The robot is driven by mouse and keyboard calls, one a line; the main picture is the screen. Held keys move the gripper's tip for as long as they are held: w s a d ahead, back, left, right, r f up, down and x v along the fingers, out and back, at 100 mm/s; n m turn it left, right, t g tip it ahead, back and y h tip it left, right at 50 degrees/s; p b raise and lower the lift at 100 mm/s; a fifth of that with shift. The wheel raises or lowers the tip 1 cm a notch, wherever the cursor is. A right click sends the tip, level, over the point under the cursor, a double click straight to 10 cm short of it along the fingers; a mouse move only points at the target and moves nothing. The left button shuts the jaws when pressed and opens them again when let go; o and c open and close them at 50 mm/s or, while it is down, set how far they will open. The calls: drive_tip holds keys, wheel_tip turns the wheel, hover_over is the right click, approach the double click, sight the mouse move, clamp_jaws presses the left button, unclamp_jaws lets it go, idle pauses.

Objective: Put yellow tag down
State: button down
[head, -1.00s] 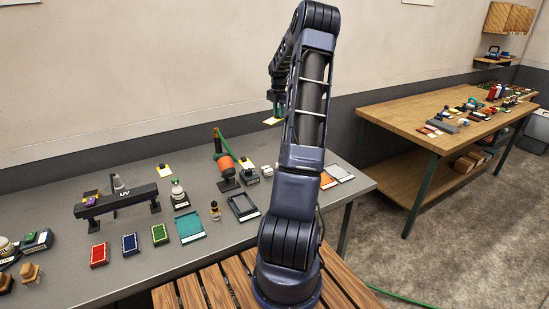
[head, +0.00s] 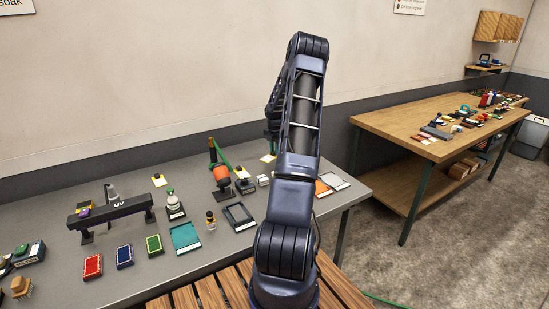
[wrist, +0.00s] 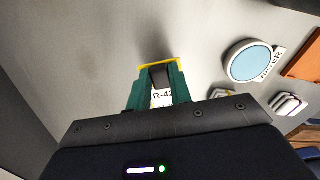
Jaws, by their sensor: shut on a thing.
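The yellow-edged tag (head: 268,158) is held low over the back right part of the grey bench (head: 105,284). In the wrist view the tag (wrist: 144,67) shows a yellow border and a white face marked "R-42", partly hidden by the fingers. My gripper (head: 271,138) is shut on it, with green fingers on either side, also in the wrist view (wrist: 160,88). I cannot tell whether the tag touches the bench. My arm hides part of the area beside it in the head view.
An orange roll (head: 222,173) on a stand is left of the tag. A round blue-topped water dish (wrist: 250,61) and an orange pad (wrist: 303,56) lie right of it in the wrist view. The bench left of the tag in that view is bare.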

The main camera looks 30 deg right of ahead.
sight(274, 156)
drive_tip(key=shift+f, duration=2.1)
drive_tip(key=shift+f, duration=0.15)
drive_tip(key=c, duration=1.3)
unclamp_jaws()
